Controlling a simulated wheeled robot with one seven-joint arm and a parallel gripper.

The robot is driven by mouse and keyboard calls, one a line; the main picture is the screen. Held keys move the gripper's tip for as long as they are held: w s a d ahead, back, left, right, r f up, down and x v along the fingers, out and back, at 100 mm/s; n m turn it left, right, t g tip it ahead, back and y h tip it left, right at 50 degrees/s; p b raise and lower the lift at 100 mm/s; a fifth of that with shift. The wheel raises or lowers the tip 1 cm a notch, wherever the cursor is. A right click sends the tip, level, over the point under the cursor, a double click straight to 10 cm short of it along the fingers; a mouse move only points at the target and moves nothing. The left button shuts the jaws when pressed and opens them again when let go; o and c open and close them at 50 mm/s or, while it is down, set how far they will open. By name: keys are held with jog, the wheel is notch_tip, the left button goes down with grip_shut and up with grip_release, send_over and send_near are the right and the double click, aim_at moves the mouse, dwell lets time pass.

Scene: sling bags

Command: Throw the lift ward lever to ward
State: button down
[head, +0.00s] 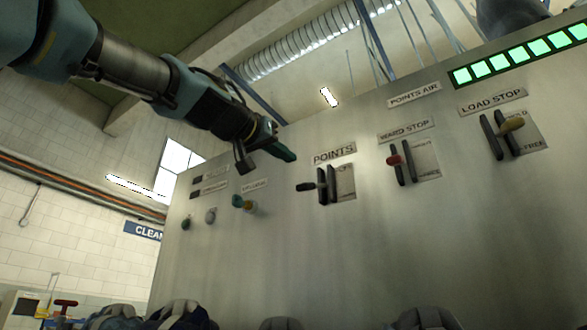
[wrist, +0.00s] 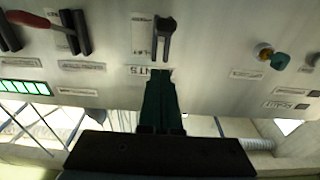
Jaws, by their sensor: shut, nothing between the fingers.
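A grey panel (head: 250,270) carries several levers in slotted plates. I can read no label as lift ward. The lever under the POINTS label has a black knob (head: 306,187) pointing left; this lever (wrist: 165,25) is also in the wrist view. To its right is a red-knobbed lever (head: 394,160), its label only partly legible, its plate ending in FREE; its red handle (wrist: 45,25) shows in the wrist view. My gripper (head: 290,156) is shut and empty, up and left of the POINTS label. In the wrist view its teal fingers (wrist: 160,76) overlap the POINTS label.
Knobs (head: 242,202) sit on the left of the panel. Dark rounded things (head: 180,315) line the bottom edge. The lower panel face is clear.

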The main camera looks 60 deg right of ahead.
jog(key=a+f+b, duration=0.1)
jog(key=a, duration=0.5)
jog(key=shift+a+b, duration=0.15)
jog(key=shift+b, duration=0.25)
jog(key=shift+s, duration=0.1)
